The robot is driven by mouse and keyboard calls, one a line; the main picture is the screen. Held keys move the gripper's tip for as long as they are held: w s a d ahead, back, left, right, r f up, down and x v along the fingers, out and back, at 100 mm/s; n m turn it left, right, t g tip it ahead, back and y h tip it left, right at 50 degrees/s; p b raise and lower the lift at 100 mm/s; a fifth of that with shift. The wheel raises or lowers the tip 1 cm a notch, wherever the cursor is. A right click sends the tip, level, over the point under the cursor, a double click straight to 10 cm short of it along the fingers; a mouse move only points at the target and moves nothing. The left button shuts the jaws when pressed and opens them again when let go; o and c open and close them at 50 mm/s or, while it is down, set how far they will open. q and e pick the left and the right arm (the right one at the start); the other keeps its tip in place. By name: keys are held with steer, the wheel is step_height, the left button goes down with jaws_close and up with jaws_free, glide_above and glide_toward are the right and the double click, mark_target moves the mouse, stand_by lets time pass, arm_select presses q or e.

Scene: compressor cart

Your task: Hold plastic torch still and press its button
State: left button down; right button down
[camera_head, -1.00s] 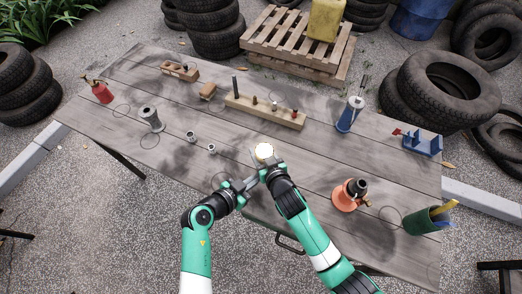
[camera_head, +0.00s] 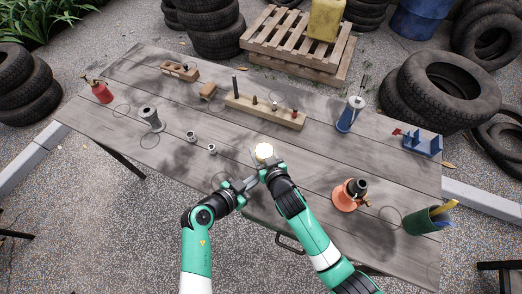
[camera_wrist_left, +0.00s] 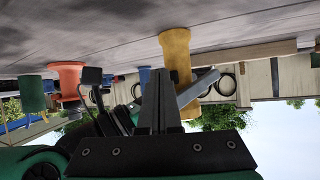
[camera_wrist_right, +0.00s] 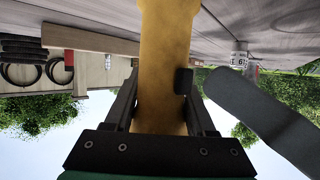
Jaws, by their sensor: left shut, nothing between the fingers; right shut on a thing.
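The yellow plastic torch (camera_wrist_right: 165,45) stands in the right wrist view, its round end (camera_head: 264,151) bright white in the head view. My right gripper (camera_head: 267,172) is shut around its body, a finger on each side. A small dark button (camera_wrist_right: 184,81) shows on the torch's side. My left gripper (camera_head: 254,182) is shut and empty; its tip (camera_wrist_right: 208,82) points at the button from the right in the right wrist view, seemingly with a narrow gap. In the left wrist view its fingers (camera_wrist_left: 158,85) partly cover the torch (camera_wrist_left: 176,50).
A wooden block with several pegs (camera_head: 265,110) lies beyond the torch. Two small metal pieces (camera_head: 192,136) and a grey spool (camera_head: 151,118) are to the left. An orange stand (camera_head: 349,195) and a green cup (camera_head: 428,220) are to the right. Bare tabletop lies between.

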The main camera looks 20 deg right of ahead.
arm_select(q)
steer(key=shift+w+d, duration=0.35)
steer(key=shift+w+d, duration=0.2)
steer(key=shift+w, duration=0.05)
stand_by(0.7)
steer(key=shift+s+a, duration=0.55)
steer(key=shift+s, duration=0.05)
steer(key=shift+s+a, duration=2)
steer(key=shift+s, duration=0.3)
